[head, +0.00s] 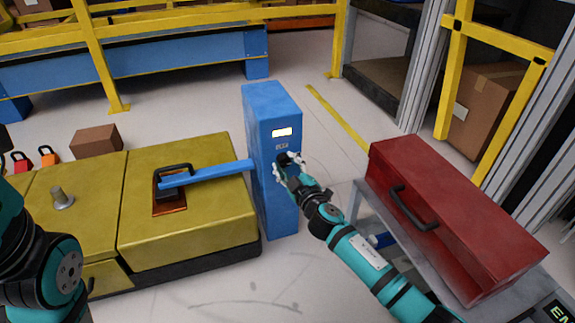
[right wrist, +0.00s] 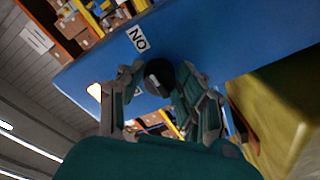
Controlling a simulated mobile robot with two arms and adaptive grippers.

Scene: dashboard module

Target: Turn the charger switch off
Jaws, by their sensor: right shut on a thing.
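The charger is an upright blue box (head: 277,105) in the middle of the head view, with a lit display (head: 282,132) and a small label below it. My right gripper (head: 287,164) is at its front face, just under the label. In the right wrist view, the dark round switch knob (right wrist: 158,76) sits between my fingers, which are shut on it. A white label (right wrist: 138,39) with the letters O and N shows upside down beside the knob. My left arm shows at the left edge of the head view; its gripper is out of view.
A yellow machine (head: 190,225) with a blue bar (head: 222,172) reaching to the charger stands on the left. A red toolbox (head: 450,215) lies on a grey cart at the right. Yellow railings (head: 200,17) stand behind. Floor is free in front.

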